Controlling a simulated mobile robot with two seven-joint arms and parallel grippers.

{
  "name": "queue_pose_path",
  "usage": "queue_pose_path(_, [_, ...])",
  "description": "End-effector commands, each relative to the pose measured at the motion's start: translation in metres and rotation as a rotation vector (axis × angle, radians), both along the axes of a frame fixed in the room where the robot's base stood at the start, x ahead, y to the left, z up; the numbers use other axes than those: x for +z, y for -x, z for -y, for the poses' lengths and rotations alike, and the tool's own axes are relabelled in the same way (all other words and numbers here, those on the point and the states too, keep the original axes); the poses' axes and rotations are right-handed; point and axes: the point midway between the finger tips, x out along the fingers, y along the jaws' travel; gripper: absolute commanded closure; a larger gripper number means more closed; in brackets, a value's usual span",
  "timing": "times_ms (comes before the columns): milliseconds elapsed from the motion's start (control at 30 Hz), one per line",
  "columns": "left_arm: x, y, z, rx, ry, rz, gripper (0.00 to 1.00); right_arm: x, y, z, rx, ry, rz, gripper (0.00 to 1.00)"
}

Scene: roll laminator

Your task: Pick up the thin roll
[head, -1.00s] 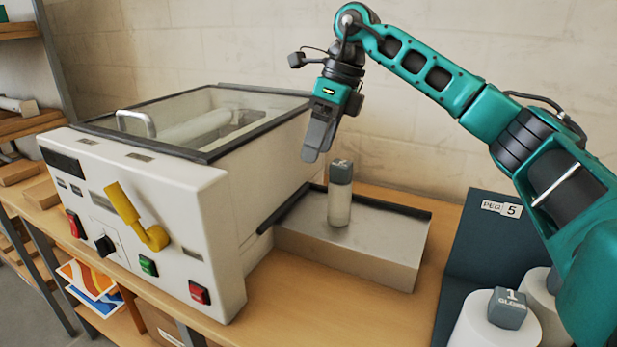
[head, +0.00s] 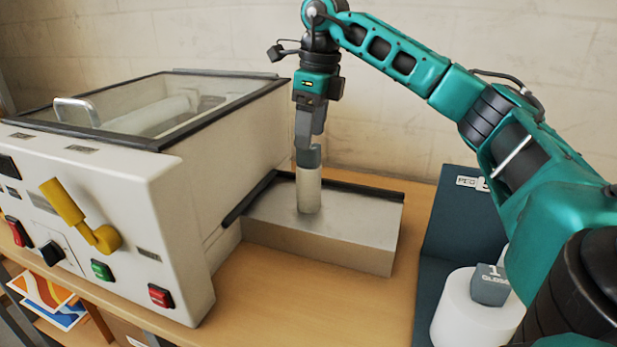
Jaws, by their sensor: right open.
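The thin roll (head: 309,190) is a narrow whitish cylinder with a grey block-like cap. It stands upright on the light metal platform (head: 350,222) right of the laminator. My right gripper (head: 309,143) points straight down over the roll, with its fingers at the height of the cap and overlapping it in the picture. The gripper is open. Whether the fingers touch the cap cannot be told from this angle. My left gripper is not in view.
The laminator (head: 165,215) with its yellow crank (head: 80,215) and glass lid fills the left. At right, a thick white roll (head: 465,315) with a grey cap marked 1 stands by a dark blue panel (head: 452,225). The bench (head: 285,290) in front of the platform is clear.

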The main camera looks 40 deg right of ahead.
Motion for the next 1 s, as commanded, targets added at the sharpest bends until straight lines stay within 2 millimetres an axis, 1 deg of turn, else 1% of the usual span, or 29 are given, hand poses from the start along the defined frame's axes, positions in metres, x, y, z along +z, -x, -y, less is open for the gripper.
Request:
queue_pose_path(33, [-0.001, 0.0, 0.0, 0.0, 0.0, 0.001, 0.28, -0.01, 0.001, 0.0, 0.0, 0.001, -0.004, 0.32])
queue_pose_path(100, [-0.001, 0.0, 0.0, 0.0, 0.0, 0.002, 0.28, -0.021, 0.001, -0.001, 0.0, 0.001, -0.004, 0.32])
queue_pose_path(233, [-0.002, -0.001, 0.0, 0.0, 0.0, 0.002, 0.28, -0.037, -0.001, -0.002, -0.001, 0.0, -0.002, 0.32])
queue_pose_path(333, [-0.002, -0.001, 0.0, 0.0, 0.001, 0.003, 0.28, -0.042, -0.002, -0.003, -0.001, 0.0, -0.001, 0.32])
queue_pose_path(533, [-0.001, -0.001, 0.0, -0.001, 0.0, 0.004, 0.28, -0.042, -0.002, -0.003, 0.0, 0.0, 0.0, 0.32])
queue_pose_path(567, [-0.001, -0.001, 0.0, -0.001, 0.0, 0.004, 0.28, -0.042, -0.002, -0.003, 0.0, 0.0, 0.0, 0.34])
queue_pose_path(1000, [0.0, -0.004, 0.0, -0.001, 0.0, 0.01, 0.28, -0.042, -0.002, -0.003, 0.0, 0.0, 0.0, 0.76])
